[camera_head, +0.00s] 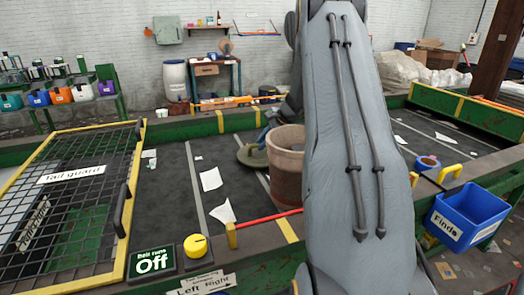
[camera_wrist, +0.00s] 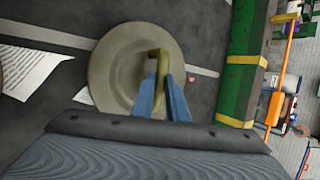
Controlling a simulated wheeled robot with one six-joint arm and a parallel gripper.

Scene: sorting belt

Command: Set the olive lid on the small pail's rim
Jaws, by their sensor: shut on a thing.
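The olive lid (camera_head: 246,157) is a round disc just left of the small pail in the head view, over the dark belt. It fills the middle of the wrist view (camera_wrist: 112,75), with an upright curved handle (camera_wrist: 158,55). My gripper (camera_wrist: 163,90) has blue fingers shut on that handle. In the head view, the gripper (camera_head: 264,136) is partly hidden beside the pail. The small pail (camera_head: 284,172) is brown and stands upright on the belt; my arm hides its right side. I cannot tell whether the lid touches the belt.
White papers (camera_head: 211,180) lie on the belt. A red bar (camera_head: 268,217) lies by the near edge. A mesh tail guard (camera_head: 75,180) covers the left. A sign reads "Belt runs Off" (camera_head: 152,262). A blue "Finds" bin (camera_head: 466,216) hangs at right.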

